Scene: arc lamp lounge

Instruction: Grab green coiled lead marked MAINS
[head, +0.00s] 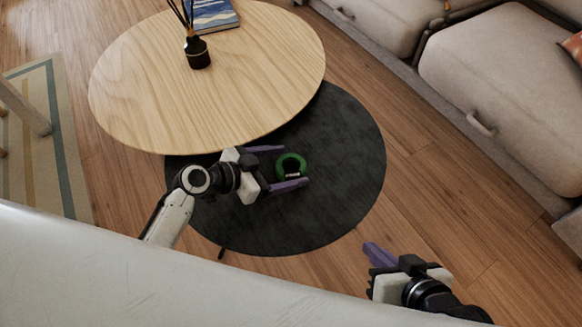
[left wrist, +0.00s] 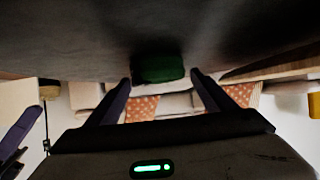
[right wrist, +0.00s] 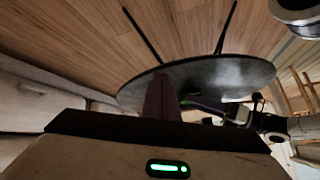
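A green coiled lead (head: 291,158) lies on a round dark table (head: 340,195), with a small pale tag at its near side; any lettering is too small to read. My left gripper (head: 295,166) is open, with one purple finger on each side of the lead and visible gaps between. In the left wrist view the green lead (left wrist: 158,68) shows at the fingertips, between the two fingers. My right gripper (head: 370,247) is empty, off the near right edge of the dark table. In the right wrist view its fingers (right wrist: 162,85) appear together.
A pale wooden oval table (head: 150,90) overlaps the far left of the dark table. It carries a dark reed diffuser (head: 198,52) and a book (head: 214,14). A beige sofa (head: 500,70) stands at the right. Wooden floor (head: 400,150) is clear between sofa and tables.

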